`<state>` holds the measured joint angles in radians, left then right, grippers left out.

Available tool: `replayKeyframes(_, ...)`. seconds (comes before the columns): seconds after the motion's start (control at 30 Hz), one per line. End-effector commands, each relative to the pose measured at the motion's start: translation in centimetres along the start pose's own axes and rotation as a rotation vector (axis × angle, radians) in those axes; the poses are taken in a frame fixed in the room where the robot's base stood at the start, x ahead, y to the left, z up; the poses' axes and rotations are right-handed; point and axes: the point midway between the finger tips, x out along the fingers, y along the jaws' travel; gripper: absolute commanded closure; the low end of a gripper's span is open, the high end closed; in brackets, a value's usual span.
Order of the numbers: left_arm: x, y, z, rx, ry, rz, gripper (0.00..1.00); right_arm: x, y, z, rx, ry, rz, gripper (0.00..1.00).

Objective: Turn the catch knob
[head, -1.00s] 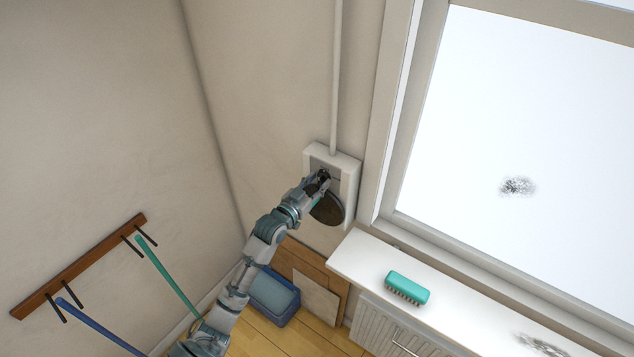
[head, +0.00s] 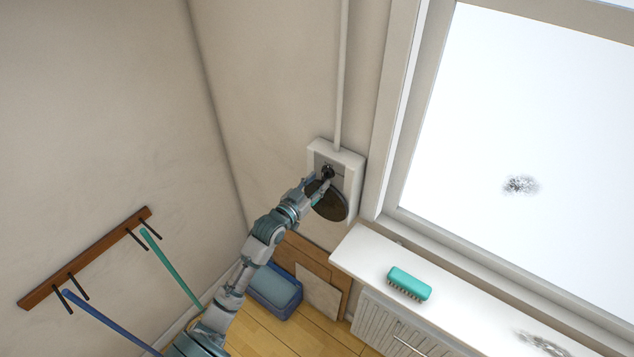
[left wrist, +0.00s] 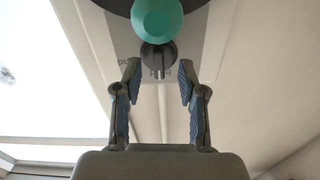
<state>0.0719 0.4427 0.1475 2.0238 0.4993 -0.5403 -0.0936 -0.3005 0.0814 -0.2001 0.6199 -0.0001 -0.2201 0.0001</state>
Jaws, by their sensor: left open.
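The dark catch knob (head: 327,171) is on the grey plate of a white wall box (head: 351,158). It also shows in the left wrist view as a dark round knob (left wrist: 158,58). My left gripper (head: 321,184) is open in front of the box, just below and left of the knob. In the left wrist view the two fingers (left wrist: 159,76) stand apart on either side of the knob's lower part, with visible gaps. A dark round flap (head: 331,206) hangs at the lower part of the box. A rounded teal piece (left wrist: 157,18) overlaps the knob's top in the wrist view.
A white pipe (head: 342,70) runs up from the box. The window frame (head: 385,150) and white sill (head: 350,255) with a teal brush (head: 408,283) are to the right. A blue bin (head: 275,290) is on the floor below. A hook rail (head: 85,258) is on the left wall.

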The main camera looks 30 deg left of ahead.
Motion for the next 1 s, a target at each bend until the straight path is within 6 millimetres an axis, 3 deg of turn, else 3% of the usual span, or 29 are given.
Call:
replayKeyframes(0.17, -0.7, 0.0, 0.0, 0.0, -0.002, 0.0, 0.59, -0.4, 0.0, -0.1, 0.0, 0.0, 0.0, 0.6)
replayKeyframes(0.7, -5.7, 0.0, 0.1, 0.0, -0.002, 0.0, 0.59, -1.9, -0.2, -0.3, 0.001, 0.002, -0.002, 0.6)
replayKeyframes(1.0, -6.0, 0.0, 0.0, 0.0, 0.0, 0.0, 0.59, -1.9, -0.2, -0.3, 0.001, 0.002, -0.002, 0.6)
